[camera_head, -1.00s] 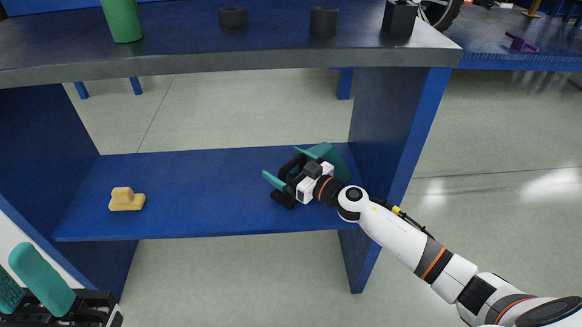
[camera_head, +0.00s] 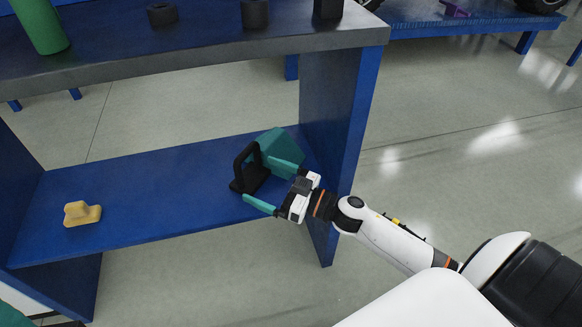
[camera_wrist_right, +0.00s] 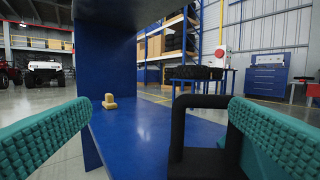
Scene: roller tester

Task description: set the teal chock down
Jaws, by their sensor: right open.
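The teal chock (camera_head: 280,150), a teal block with a black handle (camera_head: 247,170), rests on the blue lower shelf (camera_head: 150,188) near its right end. My right gripper (camera_head: 258,180) is open, its teal fingers pointing at the handle from the front right. In the right wrist view the black handle (camera_wrist_right: 178,130) stands between the spread fingers, closer to the right one; whether they touch is unclear. Most of the chock's teal body is out of that view.
A yellow chock (camera_head: 82,213) sits at the shelf's left end, with bare shelf between the two chocks. The blue side panel (camera_head: 340,130) stands right of my gripper.

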